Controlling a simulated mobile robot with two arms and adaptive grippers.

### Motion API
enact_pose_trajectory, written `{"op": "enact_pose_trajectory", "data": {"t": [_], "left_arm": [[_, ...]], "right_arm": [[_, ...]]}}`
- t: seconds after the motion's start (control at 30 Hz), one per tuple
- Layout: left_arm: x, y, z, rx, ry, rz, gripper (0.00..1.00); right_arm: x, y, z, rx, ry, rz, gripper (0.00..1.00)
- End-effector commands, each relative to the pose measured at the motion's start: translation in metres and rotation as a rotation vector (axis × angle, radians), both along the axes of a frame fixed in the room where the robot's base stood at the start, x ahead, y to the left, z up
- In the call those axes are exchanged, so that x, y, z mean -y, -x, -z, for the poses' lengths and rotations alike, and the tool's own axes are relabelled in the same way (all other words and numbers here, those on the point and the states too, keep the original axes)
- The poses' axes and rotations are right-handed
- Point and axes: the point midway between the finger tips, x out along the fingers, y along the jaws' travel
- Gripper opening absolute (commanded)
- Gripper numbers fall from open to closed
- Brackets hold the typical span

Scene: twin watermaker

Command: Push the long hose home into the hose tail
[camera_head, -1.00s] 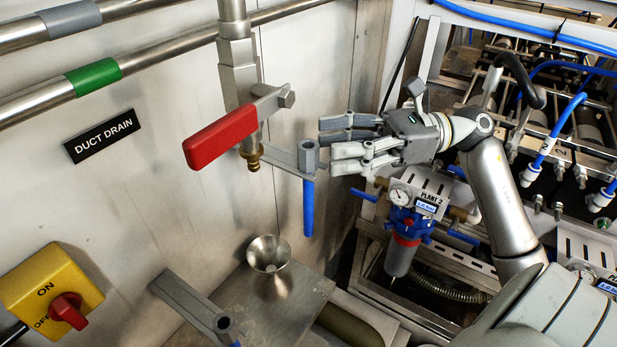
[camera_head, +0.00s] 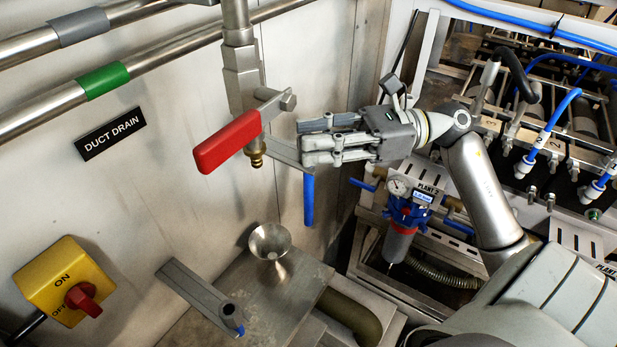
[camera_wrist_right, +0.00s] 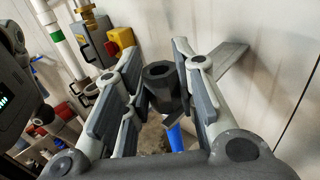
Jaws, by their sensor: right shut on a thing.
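The brass hose tail (camera_head: 256,155) points down below the valve with the red lever (camera_head: 228,142). The long blue hose (camera_head: 308,200) hangs upright to its right and lower, apart from it, by a grey wall bracket (camera_head: 281,152). My right gripper (camera_head: 304,143) has its fingers around the grey collar at the hose's top, which they hide in the head view. In the right wrist view the dark hexagonal collar (camera_wrist_right: 161,84) sits between the fingers, with the blue hose (camera_wrist_right: 175,138) below. My left gripper is not in view.
A steel funnel (camera_head: 270,241) stands below. A second grey bracket (camera_head: 195,290) at lower left holds another collar with a bit of blue hose. A yellow switch box (camera_head: 62,282) is on the left wall. A blue filter (camera_head: 405,220) stands right of the hose.

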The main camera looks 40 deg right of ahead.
Motion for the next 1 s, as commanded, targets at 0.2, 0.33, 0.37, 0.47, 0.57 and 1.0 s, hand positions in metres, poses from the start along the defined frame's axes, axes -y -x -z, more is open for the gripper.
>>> {"op": "enact_pose_trajectory", "data": {"t": [0.2, 0.33, 0.37, 0.47, 0.57, 1.0], "left_arm": [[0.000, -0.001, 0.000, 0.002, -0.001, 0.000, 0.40], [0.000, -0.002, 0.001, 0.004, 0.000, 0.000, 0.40], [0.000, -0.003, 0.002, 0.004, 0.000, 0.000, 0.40], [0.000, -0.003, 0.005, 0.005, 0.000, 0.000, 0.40], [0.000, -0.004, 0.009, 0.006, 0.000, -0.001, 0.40], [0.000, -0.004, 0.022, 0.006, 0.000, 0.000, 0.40]], "right_arm": [[0.000, 0.000, 0.000, 0.000, 0.000, 0.000, 0.02], [0.000, 0.000, -0.004, 0.002, 0.001, 0.000, 0.02], [0.000, 0.000, -0.005, 0.002, 0.002, 0.000, 0.02], [0.000, 0.000, -0.014, 0.004, 0.004, -0.001, 0.02], [0.000, 0.000, -0.027, 0.006, 0.006, 0.000, 0.02], [0.000, 0.000, -0.094, 0.005, 0.003, 0.001, 0.02]]}}
